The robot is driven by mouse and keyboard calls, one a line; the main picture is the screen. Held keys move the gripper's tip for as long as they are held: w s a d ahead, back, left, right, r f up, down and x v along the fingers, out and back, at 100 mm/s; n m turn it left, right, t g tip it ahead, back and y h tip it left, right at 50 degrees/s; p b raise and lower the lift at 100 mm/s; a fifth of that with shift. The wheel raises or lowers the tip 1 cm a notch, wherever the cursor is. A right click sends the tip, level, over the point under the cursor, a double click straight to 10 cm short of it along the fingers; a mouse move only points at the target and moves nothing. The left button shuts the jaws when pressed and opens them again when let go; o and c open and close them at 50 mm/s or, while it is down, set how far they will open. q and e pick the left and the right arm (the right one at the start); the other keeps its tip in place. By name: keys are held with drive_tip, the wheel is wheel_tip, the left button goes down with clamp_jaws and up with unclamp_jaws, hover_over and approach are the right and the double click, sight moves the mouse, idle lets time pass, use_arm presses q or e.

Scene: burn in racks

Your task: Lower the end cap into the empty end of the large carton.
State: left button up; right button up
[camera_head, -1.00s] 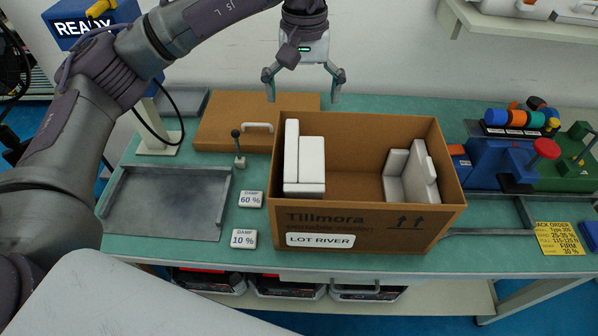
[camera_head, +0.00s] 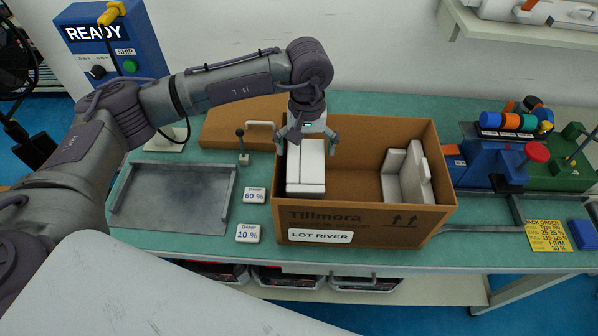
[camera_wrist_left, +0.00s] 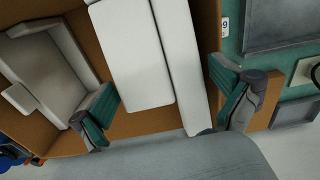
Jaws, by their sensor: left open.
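The large open carton (camera_head: 372,229) stands upright on the bench. A white end cap (camera_head: 305,172) is in its left end, its top near the rim; I cannot tell how firmly it sits. A second white end cap (camera_head: 408,176) is in the right end. My left gripper (camera_head: 306,148) is open over the far part of the left cap. In the left wrist view its fingers (camera_wrist_left: 166,106) are spread on either side of that cap (camera_wrist_left: 132,60), with gaps visible; the other cap (camera_wrist_left: 45,75) shows at left. My right gripper is out of view.
A grey tray (camera_head: 175,195), a small lever (camera_head: 241,145) and damp cards (camera_head: 254,195) are at left. Blue and green fixtures (camera_head: 490,165) and a yellow order card (camera_head: 547,236) are at right.

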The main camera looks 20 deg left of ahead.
use_arm(q)
drive_tip(key=c, duration=1.5)
drive_tip(key=shift+c, duration=0.2)
drive_tip(key=shift+r, duration=0.15)
drive_tip(key=shift+r+b, duration=0.35)
drive_tip(key=shift+r, duration=0.3)
wheel_tip(320, 180, up, 16)
drive_tip(key=b, duration=0.3)
drive_tip(key=shift+r, duration=0.25)
